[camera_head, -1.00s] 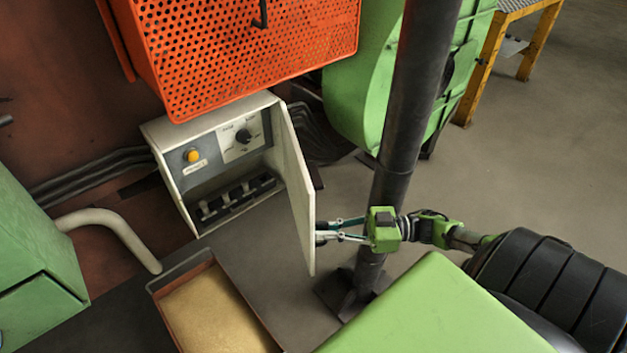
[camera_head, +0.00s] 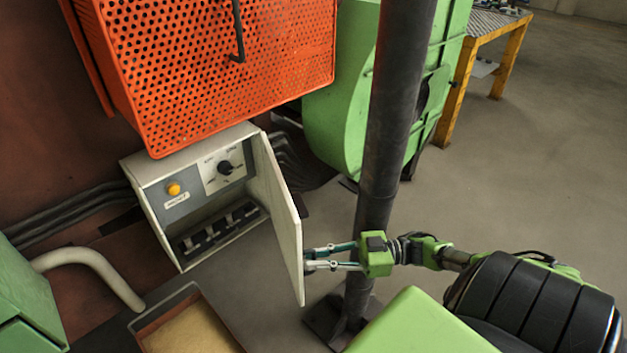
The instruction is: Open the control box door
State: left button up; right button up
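The control box (camera_head: 160,213) is a pale grey case on the left. Its door (camera_head: 279,215) is hinged on the right side and stands swung well open. A dark rotary knob, an orange button and a row of black switches show inside the box. My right gripper (camera_head: 312,260) comes in from the right, and its fingertips are at the outer face of the door, close to its free edge. The fingers look spread apart with a gap between them; the tips are partly hidden at the door. My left gripper is not in view.
A dark vertical post (camera_head: 385,130) stands right beside my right gripper. An orange perforated guard (camera_head: 215,70) hangs above the box. A tray (camera_head: 165,318) with a tan surface lies below it. A green machine (camera_head: 335,120) stands behind. Open floor (camera_head: 520,170) lies at right.

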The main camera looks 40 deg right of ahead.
jog(key=v, duration=1.1)
